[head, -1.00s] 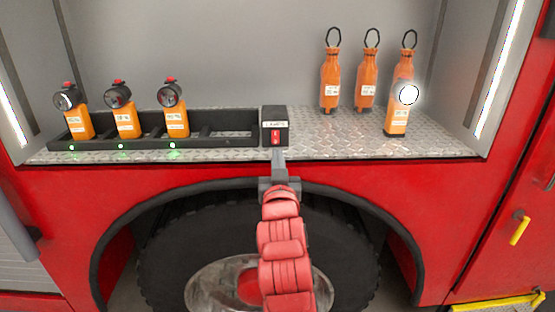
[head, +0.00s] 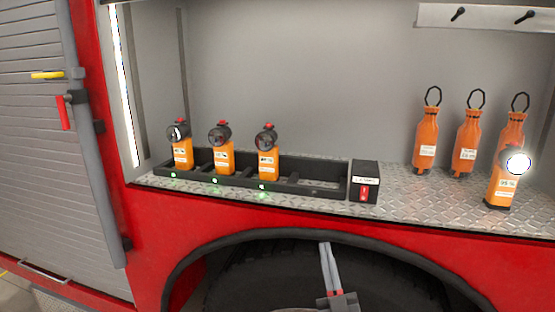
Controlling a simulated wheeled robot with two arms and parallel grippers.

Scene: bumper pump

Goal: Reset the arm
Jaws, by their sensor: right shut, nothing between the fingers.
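My right gripper (head: 325,247) shows at the bottom centre, in front of the dark wheel arch and below the shelf edge. Its two grey fingers are together, point up and hold nothing. Most of the right arm is out of the picture. A black box with a red switch (head: 365,189) stands at the right end of the charging rack, above and right of the gripper and apart from it. My left gripper is not in view.
The black rack (head: 318,190) holds three orange lamps (head: 268,166) with green lights; its right end is empty. A lit orange lamp (head: 501,190) and several orange ringed bottles (head: 427,140) stand on the metal shelf (head: 415,208). A roller shutter (head: 35,150) is at left.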

